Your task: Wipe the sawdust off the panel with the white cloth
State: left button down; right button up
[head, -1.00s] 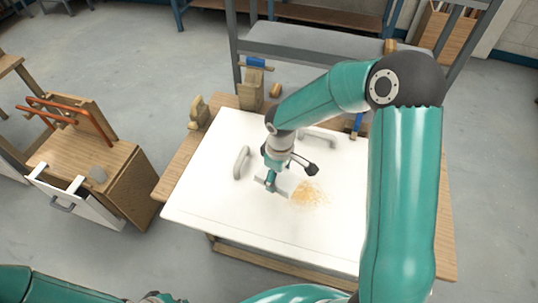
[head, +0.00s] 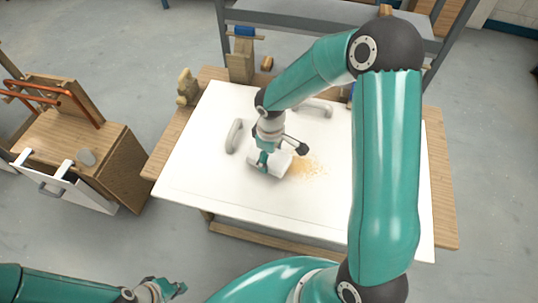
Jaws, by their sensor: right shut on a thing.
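The white panel (head: 210,180) lies flat on a wooden workbench. A patch of orange-tan sawdust (head: 308,167) is on it, right of the middle. My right gripper (head: 268,160) is low over the panel, just left of the sawdust, shut on the white cloth (head: 272,168). The cloth's right edge is close to the sawdust; whether it presses on the panel is hard to tell. My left gripper (head: 172,288) is at the bottom, in front of the bench and away from the panel; its jaws are too small to read.
Two grey handles, one at the left (head: 235,136) and one at the back (head: 315,107), stand on the panel. A wooden block with a blue clamp (head: 242,55) is at the bench's back. A wooden cabinet (head: 75,150) with an open drawer stands left.

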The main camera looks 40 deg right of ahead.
aim_at(316, 176)
jog(key=shift+f+b, duration=1.05)
dwell(0.5)
jog(key=shift+s, duration=0.1)
jog(key=shift+s+d+r+b, duration=0.15)
jog(key=shift+s+d+b, duration=0.15)
jog(key=shift+s+d, duration=0.9)
jog(key=shift+s+d+b, duration=0.35)
jog(key=shift+s+d, duration=0.2)
jog(key=shift+s, duration=0.2)
jog(key=shift+s+d, duration=1.1)
jog(key=shift+s, duration=0.25)
jog(key=shift+s+d+b, duration=0.15)
jog(key=shift+s+d, duration=0.7)
jog(key=shift+s, duration=0.15)
jog(key=shift+s+d+b, duration=0.15)
jog(key=shift+s+d, duration=0.65)
jog(key=shift+s, duration=0.2)
jog(key=shift+s+d+p, duration=0.3)
jog(key=shift+s+d, duration=0.9)
jog(key=shift+s, duration=0.1)
